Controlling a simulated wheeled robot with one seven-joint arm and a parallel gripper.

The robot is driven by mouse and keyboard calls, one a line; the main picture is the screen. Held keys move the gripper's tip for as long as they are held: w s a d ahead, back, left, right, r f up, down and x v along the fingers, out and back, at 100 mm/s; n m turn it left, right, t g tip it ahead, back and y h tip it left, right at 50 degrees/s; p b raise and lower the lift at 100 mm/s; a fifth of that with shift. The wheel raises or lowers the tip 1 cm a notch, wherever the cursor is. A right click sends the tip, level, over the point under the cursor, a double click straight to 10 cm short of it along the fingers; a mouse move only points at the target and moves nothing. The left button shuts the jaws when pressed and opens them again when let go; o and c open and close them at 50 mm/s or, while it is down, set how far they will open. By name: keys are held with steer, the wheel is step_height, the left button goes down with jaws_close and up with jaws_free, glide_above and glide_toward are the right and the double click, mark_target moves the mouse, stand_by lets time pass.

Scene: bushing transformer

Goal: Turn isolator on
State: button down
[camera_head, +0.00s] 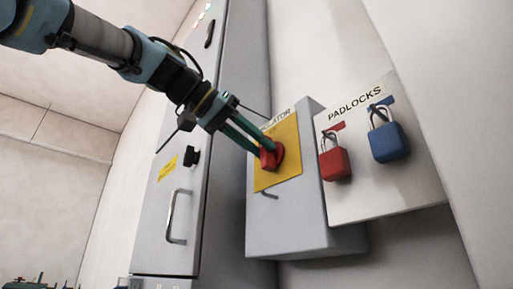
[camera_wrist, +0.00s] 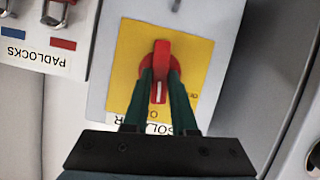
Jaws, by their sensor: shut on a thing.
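The isolator is a grey box (camera_head: 285,235) on the wall with a yellow plate (camera_head: 287,177) and a red rotary handle (camera_head: 271,156). In the wrist view the red handle (camera_wrist: 161,56) stands upright in the picture on the yellow plate (camera_wrist: 125,50). My gripper (camera_head: 262,150) reaches the handle from the upper left, its two green fingers on either side of it. In the wrist view my gripper (camera_wrist: 161,80) is shut on the lower part of the handle. The plate's lettering is partly hidden by the fingers.
A padlock board (camera_head: 390,207) beside the box holds a red padlock (camera_head: 335,163) and a blue padlock (camera_head: 388,141). A grey cabinet (camera_head: 150,225) with a metal handle (camera_head: 176,216) and a black knob (camera_head: 192,157) stands at left. A small metal loop (camera_head: 269,195) sits below the plate.

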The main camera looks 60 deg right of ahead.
steer(key=shift+m+t, duration=0.5)
stand_by(0.3)
steer(key=c, duration=0.7)
jaws_free()
steer(key=shift+s, duration=0.1)
steer(key=b+v, duration=0.1)
steer(key=v, duration=1)
steer(key=shift+f, duration=0.1)
